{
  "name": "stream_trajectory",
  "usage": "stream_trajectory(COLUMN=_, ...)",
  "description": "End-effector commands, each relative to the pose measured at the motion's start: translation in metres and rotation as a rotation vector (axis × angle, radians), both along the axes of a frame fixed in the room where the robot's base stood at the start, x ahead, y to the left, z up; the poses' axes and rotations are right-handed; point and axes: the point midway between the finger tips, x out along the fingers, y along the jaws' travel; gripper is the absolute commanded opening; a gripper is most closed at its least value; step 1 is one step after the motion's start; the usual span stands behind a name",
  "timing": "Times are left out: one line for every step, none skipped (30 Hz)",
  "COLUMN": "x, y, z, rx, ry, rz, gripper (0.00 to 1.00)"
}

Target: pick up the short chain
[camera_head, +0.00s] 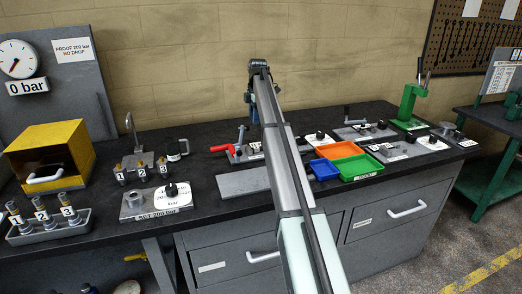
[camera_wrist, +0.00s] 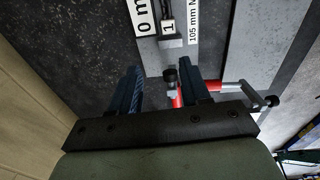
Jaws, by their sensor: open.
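I cannot make out a short chain in either view.
The bench (camera_head: 215,205) carries a yellow box (camera_head: 50,148) at left, a numbered rack (camera_head: 48,224), a red-handled tool (camera_head: 220,149), blue (camera_head: 323,168), orange (camera_head: 340,149) and green (camera_head: 361,166) trays, and a green press (camera_head: 410,108) at right.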

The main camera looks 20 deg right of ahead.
Motion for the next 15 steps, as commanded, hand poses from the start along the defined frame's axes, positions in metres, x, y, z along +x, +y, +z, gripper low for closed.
stream_trajectory(x=-0.003, y=-0.016, z=-0.002, rx=-0.021, ry=0.028, rz=-0.010, gripper=0.47)
stream_trajectory(x=-0.006, y=-0.023, z=-0.003, rx=-0.032, ry=0.043, rz=-0.014, gripper=0.47)
stream_trajectory(x=-0.008, y=-0.030, z=-0.004, rx=-0.042, ry=0.057, rz=-0.018, gripper=0.47)
stream_trajectory(x=-0.010, y=-0.033, z=-0.004, rx=-0.048, ry=0.065, rz=-0.021, gripper=0.47)
stream_trajectory(x=-0.011, y=-0.036, z=-0.005, rx=-0.052, ry=0.071, rz=-0.022, gripper=0.47)
stream_trajectory(x=-0.012, y=-0.037, z=-0.007, rx=-0.055, ry=0.076, rz=-0.024, gripper=0.47)
stream_trajectory(x=-0.012, y=-0.038, z=-0.009, rx=-0.057, ry=0.078, rz=-0.024, gripper=0.47)
stream_trajectory(x=-0.013, y=-0.038, z=-0.011, rx=-0.057, ry=0.079, rz=-0.024, gripper=0.47)
stream_trajectory(x=-0.013, y=-0.038, z=-0.014, rx=-0.057, ry=0.078, rz=-0.024, gripper=0.47)
stream_trajectory(x=-0.013, y=-0.037, z=-0.017, rx=-0.056, ry=0.078, rz=-0.024, gripper=0.47)
stream_trajectory(x=-0.013, y=-0.037, z=-0.021, rx=-0.056, ry=0.078, rz=-0.024, gripper=0.47)
stream_trajectory(x=-0.013, y=-0.037, z=-0.026, rx=-0.056, ry=0.077, rz=-0.024, gripper=0.47)
stream_trajectory(x=-0.013, y=-0.037, z=-0.031, rx=-0.056, ry=0.078, rz=-0.024, gripper=0.47)
stream_trajectory(x=-0.013, y=-0.037, z=-0.035, rx=-0.055, ry=0.078, rz=-0.024, gripper=0.47)
stream_trajectory(x=-0.013, y=-0.037, z=-0.041, rx=-0.055, ry=0.078, rz=-0.024, gripper=0.47)
